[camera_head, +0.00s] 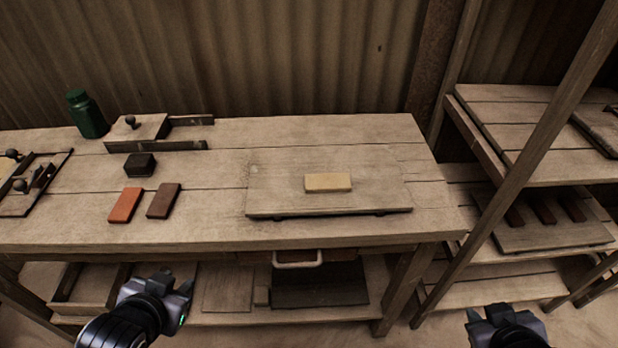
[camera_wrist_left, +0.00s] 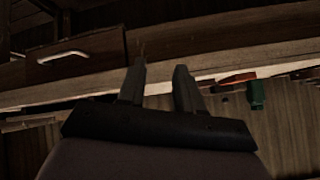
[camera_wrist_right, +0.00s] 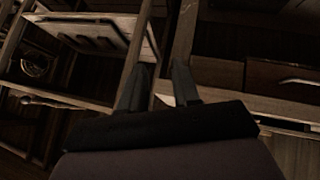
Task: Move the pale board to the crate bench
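A pale wooden board (camera_head: 282,196) lies flat on the workbench (camera_head: 230,226), right of its middle, its front edge slightly raised. A small tan block (camera_head: 328,182) lies on top of the board. My left gripper (camera_head: 177,282) is open and empty, in front of the bench and lower left of the board. Its two fingers stand apart in the left wrist view (camera_wrist_left: 160,75). My right gripper (camera_head: 488,312) is low at the right, apart from the bench; its fingers are apart and empty in the right wrist view (camera_wrist_right: 160,75). I cannot make out which bench is the crate bench.
Orange (camera_head: 126,205) and brown (camera_head: 163,201) tiles, a black block (camera_head: 140,165) and a green bottle (camera_head: 87,115) stand left of the board. A wooden fixture with a knob (camera_head: 138,127) is behind. A shelf rack (camera_head: 520,100) with slanting posts stands at the right.

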